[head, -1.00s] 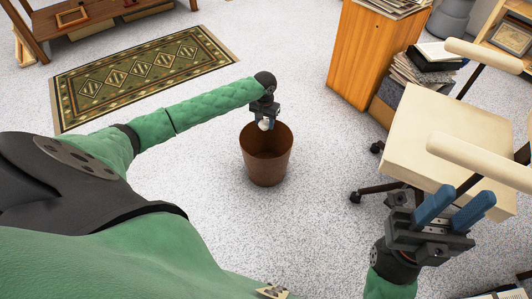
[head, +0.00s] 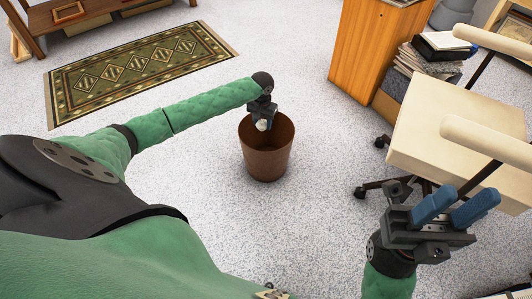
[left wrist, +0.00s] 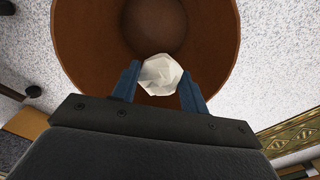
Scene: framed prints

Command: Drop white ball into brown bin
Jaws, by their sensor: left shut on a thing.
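The white ball (head: 262,125) looks like crumpled paper and is held at the tips of my left gripper (head: 262,118). The brown bin (head: 265,162) stands upright on the floor with its round mouth open. In the left wrist view, the white ball (left wrist: 160,74) sits between the two blue fingers of the left gripper (left wrist: 157,82), over the near part of the bin (left wrist: 90,50) opening. The bin's inside looks empty in that view. My right gripper (head: 455,207) is at the lower right, its blue fingers apart with nothing between them.
A cream office chair (head: 440,140) stands right of the bin, close to my right gripper. An orange wooden cabinet (head: 365,45) and a paper stack (head: 425,70) stand behind it. A patterned rug (head: 140,70) lies at the back left. Speckled floor around the bin is clear.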

